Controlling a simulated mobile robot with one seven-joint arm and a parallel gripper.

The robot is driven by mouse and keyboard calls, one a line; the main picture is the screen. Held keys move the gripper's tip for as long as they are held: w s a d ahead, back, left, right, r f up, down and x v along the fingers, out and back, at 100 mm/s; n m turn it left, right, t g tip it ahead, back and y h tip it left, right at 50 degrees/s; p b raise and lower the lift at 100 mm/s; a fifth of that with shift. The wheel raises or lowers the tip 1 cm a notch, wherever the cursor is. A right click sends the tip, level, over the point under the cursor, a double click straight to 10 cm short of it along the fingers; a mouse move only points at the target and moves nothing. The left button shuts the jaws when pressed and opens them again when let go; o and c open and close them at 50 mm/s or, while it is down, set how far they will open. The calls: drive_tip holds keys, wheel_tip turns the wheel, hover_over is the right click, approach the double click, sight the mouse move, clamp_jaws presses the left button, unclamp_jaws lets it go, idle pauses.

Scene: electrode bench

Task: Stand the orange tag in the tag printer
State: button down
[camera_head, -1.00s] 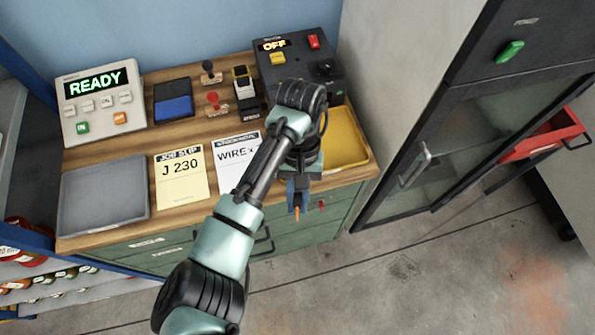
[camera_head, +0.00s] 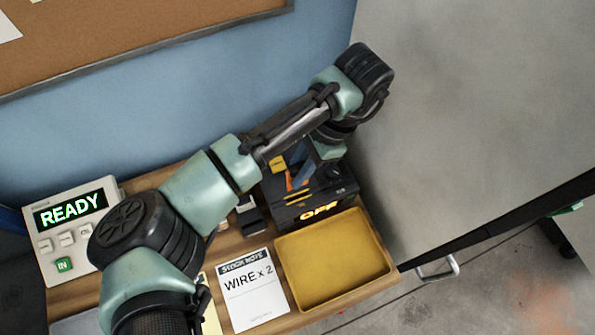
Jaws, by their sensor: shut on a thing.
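My gripper (camera_head: 297,176) is shut on the orange tag (camera_head: 290,182), a small orange strip at its blue fingertips. The gripper hangs from the wrist, over the black machine with a lit OFF display (camera_head: 320,212). I cannot tell whether the tag touches this machine or is above it. A yellow button (camera_head: 277,162) shows on the machine beside the fingers. My arm hides much of its top. No readable label marks any device as the tag printer.
A yellow tray (camera_head: 385,268), empty, lies in front of the black machine. A WIRE x 2 note (camera_head: 250,290) lies left of it. A grey panel (camera_head: 50,225) reading READY stands at the left. A tall grey cabinet (camera_head: 450,120) rises close on the right.

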wheel_tip(320, 180, down, 5)
drive_tip(key=b, duration=0.5)
drive_tip(key=shift+p, duration=0.55)
idle(1.4)
drive_tip(key=shift+f+b, duration=0.8)
drive_tip(key=shift+f, duration=0.95)
idle(0.5)
drive_tip(key=c, duration=0.7)
unclamp_jaws()
drive_tip(key=shift+c, duration=0.2)
drive_tip(key=p+v, duration=0.1)
drive_tip(key=v, duration=1.2)
